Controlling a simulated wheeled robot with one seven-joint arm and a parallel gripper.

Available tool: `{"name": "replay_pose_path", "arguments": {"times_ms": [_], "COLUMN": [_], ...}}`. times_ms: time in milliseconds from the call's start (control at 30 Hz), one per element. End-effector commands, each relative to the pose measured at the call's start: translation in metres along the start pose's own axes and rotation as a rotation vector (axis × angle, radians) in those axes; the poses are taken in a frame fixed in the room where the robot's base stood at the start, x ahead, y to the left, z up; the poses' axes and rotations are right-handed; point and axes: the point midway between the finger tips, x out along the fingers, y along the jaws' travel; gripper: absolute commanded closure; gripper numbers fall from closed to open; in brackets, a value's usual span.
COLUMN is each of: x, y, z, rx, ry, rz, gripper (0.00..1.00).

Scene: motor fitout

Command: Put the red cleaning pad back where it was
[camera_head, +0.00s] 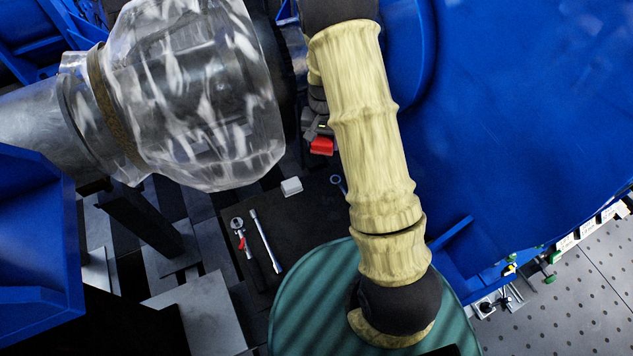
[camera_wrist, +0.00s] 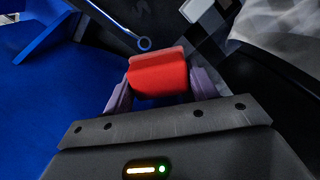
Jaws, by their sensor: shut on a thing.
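The red cleaning pad (camera_wrist: 158,76) is a small red block with rounded edges. In the wrist view it sits between the two purple-grey fingers of my gripper (camera_wrist: 160,90), which is shut on it. In the head view the red pad (camera_head: 322,145) shows just left of my sleeved arm, at the tip of my gripper (camera_head: 318,132). The pad appears to be above the dark mat (camera_head: 300,215); the exact height is hard to tell. My arm hides part of the gripper in the head view.
On the dark mat lie a white block (camera_head: 291,187), a ring-ended wrench (camera_head: 338,182), a long silver tool (camera_head: 265,238) and a red-marked ratchet (camera_head: 240,232). A clear-wrapped shaft (camera_head: 190,90) stands close on the left. A large blue housing (camera_head: 530,110) fills the right. A green round surface (camera_head: 310,300) is in front.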

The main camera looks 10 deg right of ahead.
Motion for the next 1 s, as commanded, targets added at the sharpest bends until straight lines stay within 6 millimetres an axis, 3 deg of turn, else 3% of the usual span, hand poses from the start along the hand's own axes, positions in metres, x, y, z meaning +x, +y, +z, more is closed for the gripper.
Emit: {"name": "replay_pose_path", "arguments": {"times_ms": [200,400,767,1000], "x": [-0.060,-0.088,-0.086,-0.047], "y": [-0.015,-0.018,-0.018,-0.017], "z": [-0.014,-0.013,-0.013,-0.012], "rx": [0.397,0.551,0.558,0.557], "ry": [0.008,0.002,0.000,-0.003], "rz": [-0.005,-0.001,0.001,0.005], "gripper": [0.64,0.64,0.64,0.64]}}
